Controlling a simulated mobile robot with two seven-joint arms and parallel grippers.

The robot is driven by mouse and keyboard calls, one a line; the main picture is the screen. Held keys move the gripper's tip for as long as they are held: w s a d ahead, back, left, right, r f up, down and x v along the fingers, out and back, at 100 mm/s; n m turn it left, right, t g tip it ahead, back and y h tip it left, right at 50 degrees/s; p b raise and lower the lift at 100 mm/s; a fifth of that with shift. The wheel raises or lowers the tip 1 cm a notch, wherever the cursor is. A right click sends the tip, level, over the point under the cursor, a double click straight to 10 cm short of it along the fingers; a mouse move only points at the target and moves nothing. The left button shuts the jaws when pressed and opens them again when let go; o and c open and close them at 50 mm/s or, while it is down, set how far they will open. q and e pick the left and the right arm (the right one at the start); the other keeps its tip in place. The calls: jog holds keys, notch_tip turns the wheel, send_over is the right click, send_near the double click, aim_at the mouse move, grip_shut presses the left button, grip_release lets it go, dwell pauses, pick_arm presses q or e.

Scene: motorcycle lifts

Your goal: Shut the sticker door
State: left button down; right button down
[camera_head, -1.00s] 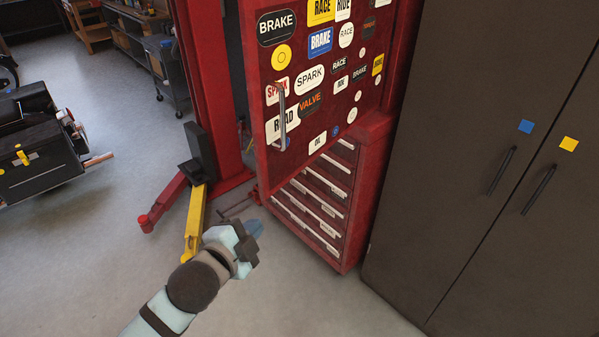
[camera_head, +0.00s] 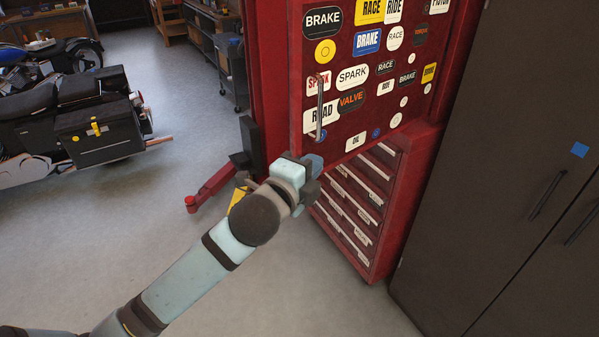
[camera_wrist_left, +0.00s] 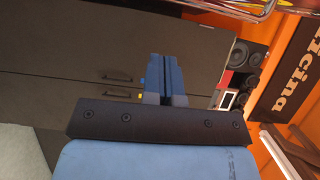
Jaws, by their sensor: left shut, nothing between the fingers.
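The sticker door (camera_head: 376,100) is a red panel covered with many stickers, on a red cabinet in the head view. It stands ajar, swung out from the cabinet over the drawers. Its vertical metal handle (camera_head: 320,106) is near the left edge. My left gripper (camera_head: 314,163) is just below the door's lower left corner, in front of the drawers; I cannot tell whether it touches the door. In the left wrist view its blue fingers (camera_wrist_left: 166,80) are together with nothing between them. The door is not recognisable in that view. My right gripper is not in view.
Red drawers (camera_head: 352,205) with white labels are below the door. A dark cabinet (camera_head: 480,160) stands close on the right. A red lift post and arm (camera_head: 215,187) are at the left, with a black motorcycle (camera_head: 75,115) beyond. The floor in front is clear.

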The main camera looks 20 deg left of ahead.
pick_arm(q)
jog(key=w+a+p, duration=0.1)
jog(key=w, duration=0.5)
jog(key=shift+w+a, duration=0.3)
jog(key=shift+w, duration=0.1)
jog(key=shift+a, duration=0.1)
